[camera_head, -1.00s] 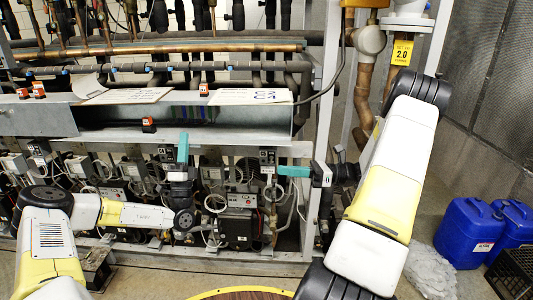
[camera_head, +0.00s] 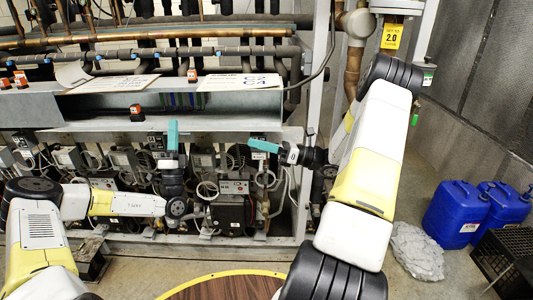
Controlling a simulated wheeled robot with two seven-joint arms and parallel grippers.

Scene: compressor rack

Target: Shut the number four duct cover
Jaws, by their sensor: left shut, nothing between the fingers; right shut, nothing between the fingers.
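A long grey metal duct (camera_head: 90,133) runs across the rack, its front partly open with coloured wires inside. White cover panels lie tilted back along its top. The right-hand panel (camera_head: 240,82) has red and blue lettering that seems to include C4, but I cannot read it surely. Another panel (camera_head: 115,84) lies to its left. My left gripper (camera_head: 172,135) has teal fingers, shut and empty, pointing up just in front of the duct's lower edge. My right gripper (camera_head: 265,146) is shut and empty, pointing left, below the duct's right end. Neither visibly touches a panel.
Small orange-and-black blocks (camera_head: 136,113) sit along the duct. Pipes run above it; compressors and cables fill the rack below. A steel upright (camera_head: 318,90) stands right of the duct. Blue canisters (camera_head: 456,213) stand on the floor at right. A round wooden top (camera_head: 225,286) is at the bottom.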

